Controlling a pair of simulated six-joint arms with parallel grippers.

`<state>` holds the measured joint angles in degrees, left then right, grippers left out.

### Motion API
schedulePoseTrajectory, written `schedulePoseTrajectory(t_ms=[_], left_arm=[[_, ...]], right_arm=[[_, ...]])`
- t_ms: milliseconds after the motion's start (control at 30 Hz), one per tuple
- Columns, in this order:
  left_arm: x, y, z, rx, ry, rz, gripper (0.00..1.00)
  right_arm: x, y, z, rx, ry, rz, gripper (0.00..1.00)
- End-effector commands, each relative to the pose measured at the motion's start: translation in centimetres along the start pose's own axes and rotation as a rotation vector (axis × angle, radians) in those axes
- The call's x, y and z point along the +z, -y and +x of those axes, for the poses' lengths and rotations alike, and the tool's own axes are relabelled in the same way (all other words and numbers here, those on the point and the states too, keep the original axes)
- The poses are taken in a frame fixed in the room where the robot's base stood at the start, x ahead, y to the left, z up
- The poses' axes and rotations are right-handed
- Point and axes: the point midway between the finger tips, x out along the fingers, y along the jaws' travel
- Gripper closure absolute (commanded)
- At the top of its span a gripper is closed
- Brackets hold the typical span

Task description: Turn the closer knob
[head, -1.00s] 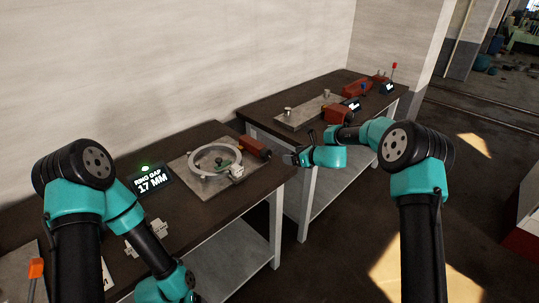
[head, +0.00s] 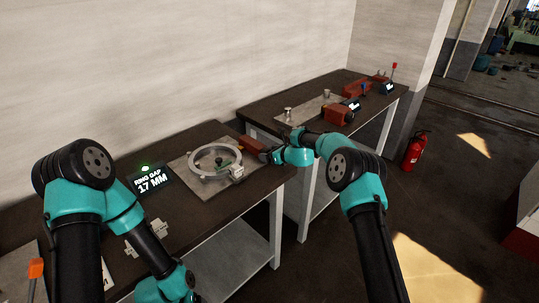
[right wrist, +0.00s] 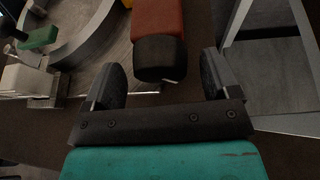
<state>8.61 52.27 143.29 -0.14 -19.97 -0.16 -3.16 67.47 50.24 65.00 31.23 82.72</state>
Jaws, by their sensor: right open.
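The closer knob is the black round end (right wrist: 160,58) of a red block (right wrist: 157,18) in the right wrist view. In the head view the red block (head: 250,144) is at the right end of the near bench, beside a metal ring (head: 215,161) on a plate. My right gripper (right wrist: 161,78) is open, with one finger on each side of the black knob and gaps left between. In the head view my right gripper (head: 267,155) is at the knob and partly covers it. My left arm reaches down at the lower left; its fingers are out of frame.
A display (head: 150,180) reading "RING GAP 17 MM" stands left of the plate, with a green light on top. A second bench (head: 350,85) behind holds more red units. A fire extinguisher (head: 415,150) stands on the floor at right.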

Motion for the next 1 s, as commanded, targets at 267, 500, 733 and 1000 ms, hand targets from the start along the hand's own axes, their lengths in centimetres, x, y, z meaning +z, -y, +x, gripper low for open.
schedulePoseTrajectory(t_ms=[267,500,733,1000], left_arm=[[0.0,0.0,0.0,0.0,0.0,0.0,0.18],[0.0,0.0,0.0,0.0,0.0,0.0,0.18],[0.0,0.0,0.0,0.0,0.0,0.0,0.18],[0.0,0.0,0.0,0.0,0.0,0.0,0.18]], right_arm=[[-0.01,-0.02,0.16,0.0,0.0,0.001,0.18],[-0.01,-0.02,0.15,0.0,0.0,0.0,0.39],[-0.01,-0.03,0.15,0.0,0.0,0.0,0.61],[0.03,-0.08,0.16,-0.011,-0.001,-0.026,0.67]])
